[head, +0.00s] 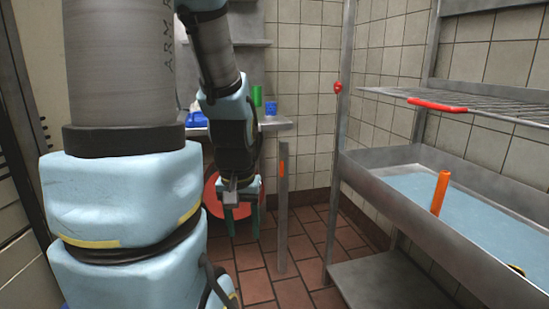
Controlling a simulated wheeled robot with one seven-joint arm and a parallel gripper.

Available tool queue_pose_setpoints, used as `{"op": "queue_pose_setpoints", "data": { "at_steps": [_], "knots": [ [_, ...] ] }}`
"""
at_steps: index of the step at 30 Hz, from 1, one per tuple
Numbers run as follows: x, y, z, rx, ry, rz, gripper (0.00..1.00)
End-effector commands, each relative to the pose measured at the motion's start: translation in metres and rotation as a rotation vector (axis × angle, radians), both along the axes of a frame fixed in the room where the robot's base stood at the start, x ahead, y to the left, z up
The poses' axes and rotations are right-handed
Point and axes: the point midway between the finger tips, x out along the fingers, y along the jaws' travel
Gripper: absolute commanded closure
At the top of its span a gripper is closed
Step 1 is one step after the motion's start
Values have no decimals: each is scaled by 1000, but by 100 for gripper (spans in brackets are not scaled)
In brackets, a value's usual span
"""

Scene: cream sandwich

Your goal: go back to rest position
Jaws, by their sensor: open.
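My gripper (243,218) hangs at the end of my arm in the middle of the head view. Its two dark green fingers point down and stand apart, with nothing seen between them. It hangs in front of a round red thing (213,196), which it partly covers. My arm fills the left of the view and hides much of what lies behind it.
A metal rack on the right has a wire shelf (480,106), a blue-bottomed basin (398,186) with an upright orange cylinder (440,192), and a lower shelf (385,285). A counter (282,124) at the back holds green and blue items. Some tiled floor (300,240) is clear.

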Motion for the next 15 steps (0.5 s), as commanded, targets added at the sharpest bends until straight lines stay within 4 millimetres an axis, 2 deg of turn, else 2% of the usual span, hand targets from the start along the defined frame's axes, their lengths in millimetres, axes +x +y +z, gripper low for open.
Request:
{"op": "queue_pose_setpoints", "data": {
  "at_steps": [1, 6, 12, 15],
  "knots": [
    [0, 0, 33, 0, 0, 0, 48],
    [0, 0, 86, 0, 0, 0, 48],
    [0, 0, 138, 0, 0, 0, 48],
    [0, 0, 154, 0, 0, 0, 48]
  ]
}}
